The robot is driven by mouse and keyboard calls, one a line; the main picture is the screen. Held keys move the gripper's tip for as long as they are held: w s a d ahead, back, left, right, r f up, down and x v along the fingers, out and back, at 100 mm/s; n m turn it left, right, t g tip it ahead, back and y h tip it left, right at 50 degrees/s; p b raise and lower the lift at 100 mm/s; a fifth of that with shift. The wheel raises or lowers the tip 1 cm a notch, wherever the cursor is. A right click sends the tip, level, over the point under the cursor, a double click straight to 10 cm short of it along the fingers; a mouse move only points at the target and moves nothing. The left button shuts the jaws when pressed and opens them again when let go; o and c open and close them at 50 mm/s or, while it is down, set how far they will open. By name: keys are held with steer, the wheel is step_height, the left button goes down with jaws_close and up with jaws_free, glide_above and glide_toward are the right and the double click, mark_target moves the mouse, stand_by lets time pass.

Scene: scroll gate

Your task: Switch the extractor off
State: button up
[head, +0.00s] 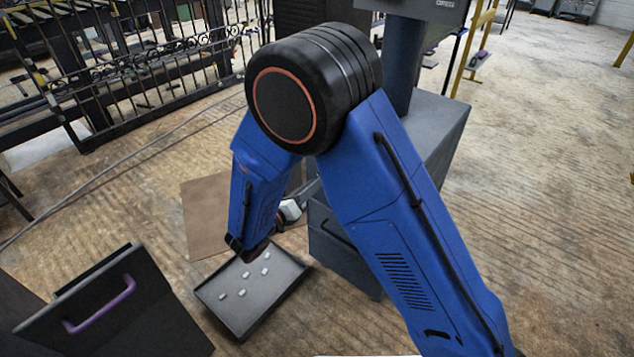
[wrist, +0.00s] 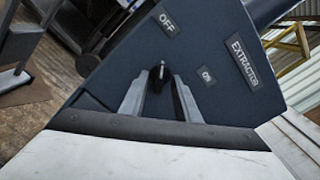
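The extractor's dark switch panel (wrist: 215,65) fills the middle of the wrist view, tilted, with the labels OFF, ON and EXTRACTOR. A small black switch knob (wrist: 160,68) stands out from it, just below the OFF label (wrist: 167,22) and left of the ON label (wrist: 207,76). My gripper (wrist: 161,76) has its two grey fingers on either side of the knob, with the tips at or very near it. I cannot tell whether they press on it.
A black tray (head: 250,317) with several small pale pieces lies on the floor. A dark box with a purple handle (head: 103,308) stands at the lower left. A metal gate (head: 130,75) is at the back left. Open floor (head: 560,170) lies at the right.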

steer(key=v, duration=1.5)
